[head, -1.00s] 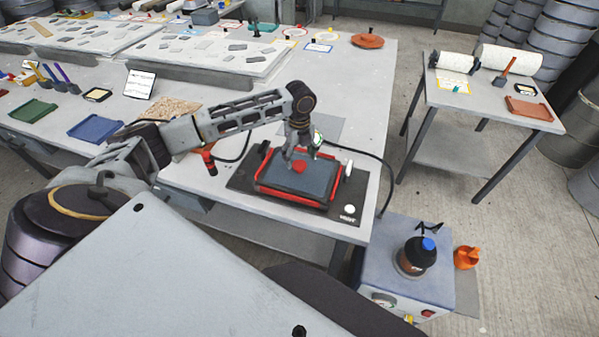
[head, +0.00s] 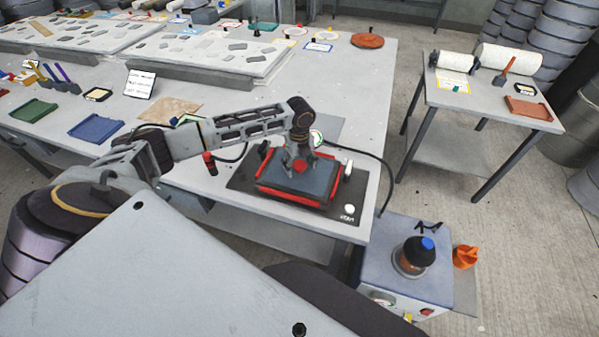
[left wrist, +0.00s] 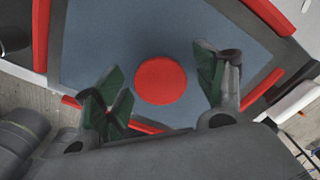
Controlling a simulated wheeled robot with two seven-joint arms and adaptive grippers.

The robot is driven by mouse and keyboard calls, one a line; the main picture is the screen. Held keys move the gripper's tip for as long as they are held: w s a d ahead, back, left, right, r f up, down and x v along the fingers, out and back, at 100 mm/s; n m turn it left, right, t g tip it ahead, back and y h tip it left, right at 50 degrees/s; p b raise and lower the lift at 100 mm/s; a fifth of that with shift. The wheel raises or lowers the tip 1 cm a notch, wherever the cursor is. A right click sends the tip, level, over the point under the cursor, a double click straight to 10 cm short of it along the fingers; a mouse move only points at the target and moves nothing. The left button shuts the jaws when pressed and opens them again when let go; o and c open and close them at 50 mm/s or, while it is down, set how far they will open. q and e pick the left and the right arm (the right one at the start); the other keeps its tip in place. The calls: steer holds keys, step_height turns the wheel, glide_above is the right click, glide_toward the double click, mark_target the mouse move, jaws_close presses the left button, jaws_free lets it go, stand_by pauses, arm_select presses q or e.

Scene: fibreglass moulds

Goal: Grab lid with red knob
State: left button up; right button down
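The lid (head: 319,184) is a dark blue-grey rectangular plate with a red knob (head: 299,167) in its middle. It lies in a red-edged frame (head: 290,199) on a dark mat at the table's front right corner. My left gripper (head: 300,164) is right above the lid, with its fingers around the knob. In the left wrist view the round red knob (left wrist: 161,80) sits between two spread green-padded fingers (left wrist: 160,92), with a gap on each side. The lid (left wrist: 110,35) fills much of that view. My right gripper is not in view.
A black cable runs around the mat's (head: 240,182) back and down to a grey box (head: 395,280) at right, topped by a dark, blue-capped container (head: 418,252). A white knob (head: 349,208) sits near the mat's corner. Green and blue trays (head: 95,127) lie left.

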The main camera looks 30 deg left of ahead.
mark_target(300, 164)
arm_select(q)
steer(key=c, duration=1.4)
steer(key=shift+o, duration=0.2)
steer(key=shift+r, duration=0.2)
steer(key=shift+r+b, duration=0.4)
steer(key=shift+r, duration=4.5)
